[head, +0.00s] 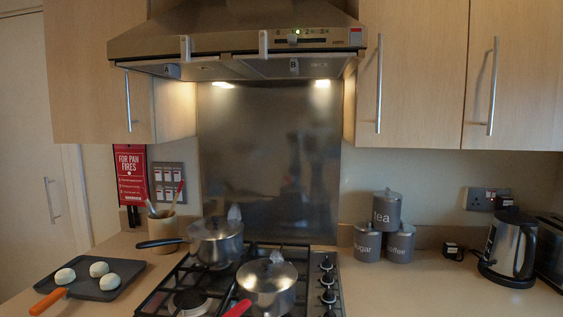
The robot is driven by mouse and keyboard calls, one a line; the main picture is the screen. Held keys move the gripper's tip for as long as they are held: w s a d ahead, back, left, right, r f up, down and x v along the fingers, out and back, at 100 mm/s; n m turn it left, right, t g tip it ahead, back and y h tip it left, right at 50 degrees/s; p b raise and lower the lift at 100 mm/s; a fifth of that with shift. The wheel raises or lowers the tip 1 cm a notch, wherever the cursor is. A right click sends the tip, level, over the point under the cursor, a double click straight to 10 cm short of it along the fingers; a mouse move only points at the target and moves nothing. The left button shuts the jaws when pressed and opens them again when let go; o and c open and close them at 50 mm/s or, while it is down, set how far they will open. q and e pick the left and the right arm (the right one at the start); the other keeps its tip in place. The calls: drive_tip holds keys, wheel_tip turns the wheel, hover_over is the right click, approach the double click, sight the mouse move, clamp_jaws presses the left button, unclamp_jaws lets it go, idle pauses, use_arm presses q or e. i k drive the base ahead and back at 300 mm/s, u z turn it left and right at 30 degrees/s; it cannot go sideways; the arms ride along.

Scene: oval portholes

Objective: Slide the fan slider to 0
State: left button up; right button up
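The range hood (225,44) is at the top of the head view, above the stove. A dark control strip is on the right part of its front edge, with small markings above it. The fan slider (292,40) appears as a small pale knob near the left end of this strip. The markings are too small to tell its exact setting. Neither of my grippers is in view, and nothing touches the slider.
Two lidded pots (215,243) (266,287) stand on the gas stove (188,300). A dark tray (101,284) with white round items is at left. Canisters (387,209) and a kettle (511,250) are at right. Cupboards (415,75) flank the hood. The space before the hood looks clear.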

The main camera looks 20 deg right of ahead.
sight(291, 39)
drive_tip(key=u, duration=1.45)
drive_tip(key=i, duration=0.85)
drive_tip(key=z, duration=3)
